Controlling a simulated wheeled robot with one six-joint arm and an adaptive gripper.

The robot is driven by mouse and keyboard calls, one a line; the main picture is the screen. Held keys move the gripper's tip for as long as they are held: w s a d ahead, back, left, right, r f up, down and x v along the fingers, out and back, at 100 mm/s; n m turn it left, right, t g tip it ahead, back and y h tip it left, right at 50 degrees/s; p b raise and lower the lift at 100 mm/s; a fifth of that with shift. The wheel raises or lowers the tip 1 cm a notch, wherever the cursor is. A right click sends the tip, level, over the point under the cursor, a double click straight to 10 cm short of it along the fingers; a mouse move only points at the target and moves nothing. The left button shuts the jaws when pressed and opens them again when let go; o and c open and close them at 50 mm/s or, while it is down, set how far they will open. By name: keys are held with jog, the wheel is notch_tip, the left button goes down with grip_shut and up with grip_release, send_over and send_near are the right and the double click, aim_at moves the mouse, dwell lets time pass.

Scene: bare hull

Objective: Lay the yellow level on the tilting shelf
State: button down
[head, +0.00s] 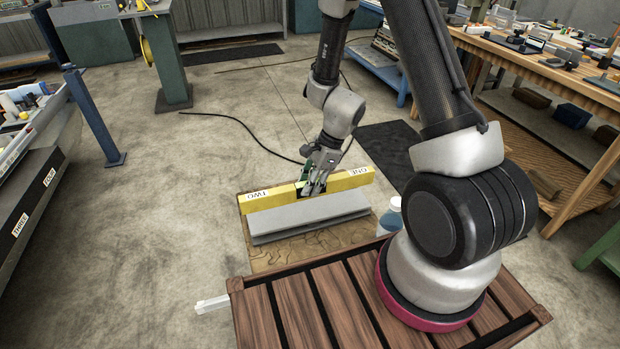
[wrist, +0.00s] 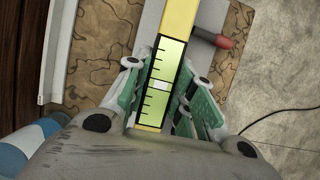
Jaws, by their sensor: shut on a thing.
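The long yellow level (head: 262,201) lies crosswise in the head view, with labels reading TWO and ONE near its ends. My gripper (head: 312,188) is shut on its middle. In the wrist view the yellow level (wrist: 178,22) runs between my green-padded fingers (wrist: 163,95), with a green-lit vial window and black marks. The grey shelf (head: 310,217) is in front of and below the level, on a patterned brown board (head: 262,256). A pale grey surface shows beside the level in the wrist view. Whether the level touches the shelf I cannot tell.
A red-tipped dark rod (wrist: 215,40) sticks out beside the level. Wooden slats (head: 300,305) are in front. A cluttered wooden bench (head: 545,70) is at right, a bench with labels (head: 40,190) at left. Concrete floor between is open.

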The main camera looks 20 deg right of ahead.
aim_at(310, 197)
jog(key=shift+f, duration=2.7)
jog(key=c, duration=1.1)
grip_release()
jog(key=v, duration=1.2)
